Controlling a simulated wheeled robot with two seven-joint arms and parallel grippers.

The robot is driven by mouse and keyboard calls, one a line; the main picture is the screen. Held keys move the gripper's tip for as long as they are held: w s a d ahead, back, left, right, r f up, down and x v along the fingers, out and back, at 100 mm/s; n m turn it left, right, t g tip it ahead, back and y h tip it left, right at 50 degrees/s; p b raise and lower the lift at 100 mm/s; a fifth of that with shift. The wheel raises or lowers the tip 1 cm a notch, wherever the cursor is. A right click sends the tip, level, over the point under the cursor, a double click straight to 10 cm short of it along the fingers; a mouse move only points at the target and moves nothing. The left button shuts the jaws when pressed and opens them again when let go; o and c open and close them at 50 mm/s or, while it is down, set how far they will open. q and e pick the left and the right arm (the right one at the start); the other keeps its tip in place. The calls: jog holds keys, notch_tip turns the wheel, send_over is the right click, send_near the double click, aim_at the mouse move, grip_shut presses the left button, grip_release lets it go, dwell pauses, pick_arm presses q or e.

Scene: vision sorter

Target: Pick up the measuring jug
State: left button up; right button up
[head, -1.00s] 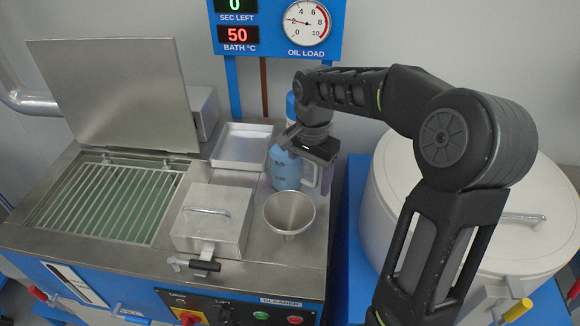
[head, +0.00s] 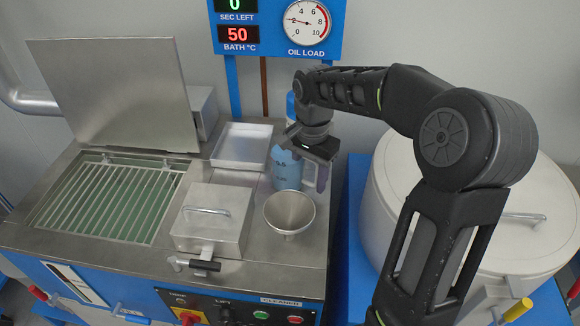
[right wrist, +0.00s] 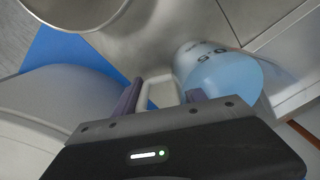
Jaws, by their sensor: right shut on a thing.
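The measuring jug (head: 286,173) holds blue liquid and has dark scale marks. It stands upright near the right edge of the steel deck, behind the funnel. In the right wrist view the jug (right wrist: 222,82) is at upper right, with its pale handle (right wrist: 160,92) between my fingers. My right gripper (head: 315,177) is shut on the handle, on the right side of the jug; it also shows in the right wrist view (right wrist: 162,98). I cannot tell any gap beneath the jug. My left gripper is out of view.
A steel funnel (head: 289,212) stands just in front of the jug. A shallow tray (head: 241,147) and a lidded steel box (head: 211,218) are to the left. A large white drum (head: 470,235) is to the right. A blue-capped container (head: 291,105) is partly hidden behind my wrist.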

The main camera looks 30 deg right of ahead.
grip_shut()
jog(key=shift+r, duration=0.1)
dwell(0.4)
jog(key=shift+r+b, duration=0.3)
jog(key=shift+r, duration=3.25)
jog(key=shift+r+p, duration=0.45)
jog(key=shift+r, duration=0.85)
